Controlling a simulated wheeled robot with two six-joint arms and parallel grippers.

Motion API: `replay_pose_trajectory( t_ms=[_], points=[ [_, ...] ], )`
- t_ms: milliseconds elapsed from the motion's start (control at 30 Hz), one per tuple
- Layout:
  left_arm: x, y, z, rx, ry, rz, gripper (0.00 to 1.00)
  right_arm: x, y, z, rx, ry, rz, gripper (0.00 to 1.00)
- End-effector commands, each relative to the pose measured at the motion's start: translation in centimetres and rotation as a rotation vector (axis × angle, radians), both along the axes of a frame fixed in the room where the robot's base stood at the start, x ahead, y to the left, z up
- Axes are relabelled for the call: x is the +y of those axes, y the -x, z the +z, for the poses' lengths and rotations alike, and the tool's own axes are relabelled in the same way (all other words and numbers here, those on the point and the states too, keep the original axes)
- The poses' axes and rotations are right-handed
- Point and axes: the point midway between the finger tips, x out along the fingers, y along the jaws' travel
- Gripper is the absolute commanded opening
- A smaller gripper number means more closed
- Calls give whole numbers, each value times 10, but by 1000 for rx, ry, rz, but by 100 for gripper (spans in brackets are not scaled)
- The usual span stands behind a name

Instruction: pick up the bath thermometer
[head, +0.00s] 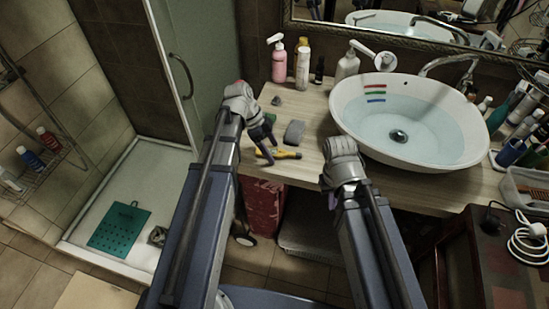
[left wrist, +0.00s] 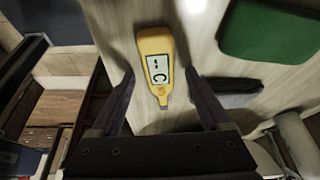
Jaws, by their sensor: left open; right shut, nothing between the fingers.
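The bath thermometer (head: 279,153) is yellow and lies on the wooden counter near its front edge. In the left wrist view the thermometer (left wrist: 158,62) shows a grey display and a narrow tip that points down toward my gripper. My left gripper (head: 265,150) is open above it. In the left wrist view the fingers of the left gripper (left wrist: 163,92) stand on either side of the thermometer's narrow end, with gaps beside it. I cannot tell how far above the counter they are. My right gripper (head: 333,201) is shut and empty in front of the basin; its fingertips are mostly hidden.
A white basin (head: 420,145) of water stands on the counter to the right. Bottles (head: 302,64) line the back. The counter's front edge is close.

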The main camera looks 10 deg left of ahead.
Motion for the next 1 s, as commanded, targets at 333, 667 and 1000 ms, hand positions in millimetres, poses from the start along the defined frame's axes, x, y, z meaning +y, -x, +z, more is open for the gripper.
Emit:
replay_pose_trajectory(
  t_ms=[333,667,1000],
  points=[
    [-1,0,0,0,0,0,80,0,0,0,0,0,0,0],
    [0,0,-3,0,0,0,78,0,0,-3,0,0,0,0],
    [-1,0,-3,0,0,0,40,0,0,-3,0,0,0,0]
  ],
)
